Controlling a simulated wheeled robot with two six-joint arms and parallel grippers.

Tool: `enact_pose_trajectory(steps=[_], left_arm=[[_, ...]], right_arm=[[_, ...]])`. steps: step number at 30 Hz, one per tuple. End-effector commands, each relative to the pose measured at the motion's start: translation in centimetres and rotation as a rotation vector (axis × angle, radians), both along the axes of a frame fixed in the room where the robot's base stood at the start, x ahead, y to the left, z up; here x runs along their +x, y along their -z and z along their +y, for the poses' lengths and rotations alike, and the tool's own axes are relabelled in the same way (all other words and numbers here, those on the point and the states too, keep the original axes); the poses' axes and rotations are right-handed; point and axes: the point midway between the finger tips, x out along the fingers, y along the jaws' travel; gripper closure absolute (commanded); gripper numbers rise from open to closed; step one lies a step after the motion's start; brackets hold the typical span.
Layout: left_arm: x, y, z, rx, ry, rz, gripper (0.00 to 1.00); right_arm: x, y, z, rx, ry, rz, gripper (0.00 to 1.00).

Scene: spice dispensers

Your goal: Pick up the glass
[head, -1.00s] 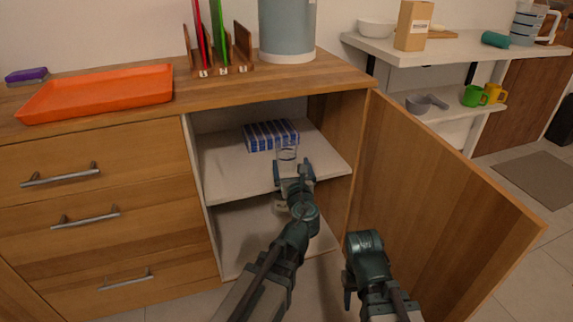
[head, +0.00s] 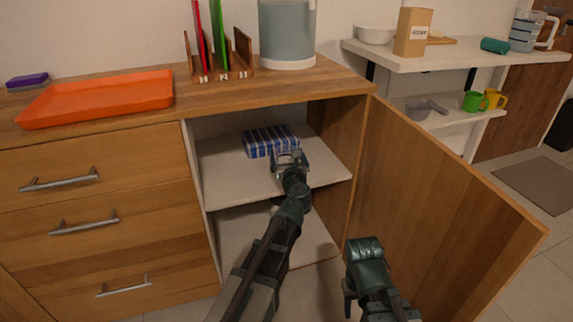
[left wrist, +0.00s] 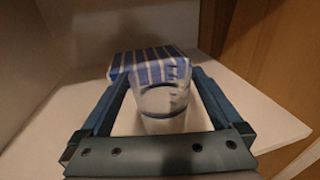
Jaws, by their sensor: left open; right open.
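The clear glass (left wrist: 162,103) stands upright on the cabinet's upper shelf, seen in the left wrist view between the fingers of my left gripper (left wrist: 158,85). The fingers are open, one on each side of it, and I see a gap on both sides. In the head view my left gripper (head: 290,156) reaches into the cabinet over the shelf and hides most of the glass. My right gripper (head: 348,290) is low in front of the cabinet, away from the glass, its fingers mostly hidden.
A blue-and-white striped box (head: 270,139) lies just behind the glass, also in the left wrist view (left wrist: 150,62). The cabinet door (head: 440,190) stands open at the right. The shelf (head: 225,180) is bare at the left. An orange tray (head: 95,95) lies on the countertop.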

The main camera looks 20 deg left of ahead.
Motion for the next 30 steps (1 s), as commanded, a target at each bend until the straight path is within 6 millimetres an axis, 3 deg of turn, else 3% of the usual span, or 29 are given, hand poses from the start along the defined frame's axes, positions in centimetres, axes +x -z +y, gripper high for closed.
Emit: enact_pose_trajectory(steps=[7, 15, 28, 30], left_arm=[[3.6, 0.3, 1.4, 0.0, -0.001, 0.0, 0.0], [3.9, 0.3, 1.6, 0.0, 0.0, 0.0, 0.0], [3.9, 0.3, 1.6, 0.0, 0.0, 0.0, 0.76], [3.9, 0.3, 1.6, 0.0, 0.0, 0.0, 0.8]], right_arm=[[0.0, 0.3, 0.0, 0.0, 0.0, 0.0, 0.5], [0.0, 0.3, 0.0, 0.0, 0.0, 0.0, 0.5], [0.0, 0.3, 0.0, 0.0, 0.0, 0.0, 0.5], [0.0, 0.3, 0.0, 0.0, 0.0, 0.0, 0.5]])
